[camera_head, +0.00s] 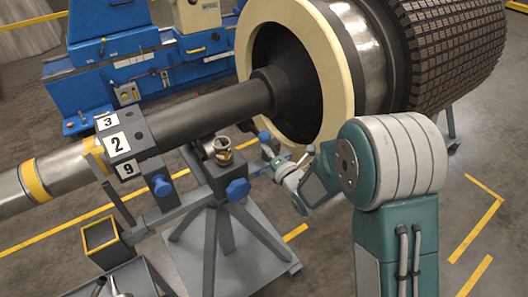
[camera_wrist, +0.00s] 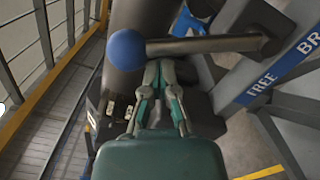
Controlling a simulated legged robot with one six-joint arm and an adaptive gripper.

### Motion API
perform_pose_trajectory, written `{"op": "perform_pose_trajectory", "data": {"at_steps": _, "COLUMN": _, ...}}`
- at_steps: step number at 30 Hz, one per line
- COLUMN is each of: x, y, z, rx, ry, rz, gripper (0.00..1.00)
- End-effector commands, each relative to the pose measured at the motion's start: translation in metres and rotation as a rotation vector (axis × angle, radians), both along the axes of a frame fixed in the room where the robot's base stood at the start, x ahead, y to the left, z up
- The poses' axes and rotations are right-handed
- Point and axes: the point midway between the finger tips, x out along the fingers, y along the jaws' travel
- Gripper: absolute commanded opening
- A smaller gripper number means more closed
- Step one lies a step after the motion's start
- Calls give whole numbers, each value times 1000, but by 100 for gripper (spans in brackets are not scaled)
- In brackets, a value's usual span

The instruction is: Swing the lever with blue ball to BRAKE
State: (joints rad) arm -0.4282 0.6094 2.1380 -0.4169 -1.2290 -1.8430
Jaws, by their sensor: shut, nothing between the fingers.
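In the wrist view the lever (camera_wrist: 205,44) is a dark rod lying nearly level across the upper picture. Its blue ball (camera_wrist: 126,49) is at the left end, and its pivot end is at the right by a grey upright. A blue FREE label (camera_wrist: 262,83) is below the pivot end. A second label, cut off after "BR" (camera_wrist: 308,44), is at the right edge. My gripper (camera_wrist: 160,66) is shut and empty, its tips just below the rod, right of the ball; contact cannot be told. In the head view my gripper (camera_head: 271,156) is small beside the rotor stand.
The rotor shaft (camera_head: 210,112) rests on a grey stand (camera_head: 228,232) with blue knobs (camera_head: 237,190). A large cream ring (camera_head: 335,70) and ribbed rotor body (camera_head: 450,45) are behind my arm. A blue machine (camera_head: 110,80) stands at the back. Floor at the right is clear.

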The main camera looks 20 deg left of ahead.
Motion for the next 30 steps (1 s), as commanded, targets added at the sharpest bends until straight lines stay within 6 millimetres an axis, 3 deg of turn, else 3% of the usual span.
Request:
{"op": "perform_pose_trajectory", "data": {"at_steps": 15, "x": 30, "y": -26, "z": 19, "rx": 299, "ry": 348, "rz": -2, "gripper": 0}}
{"op": "perform_pose_trajectory", "data": {"at_steps": 30, "x": 61, "y": -51, "z": 18, "rx": 579, "ry": 679, "rz": -2, "gripper": 0}}
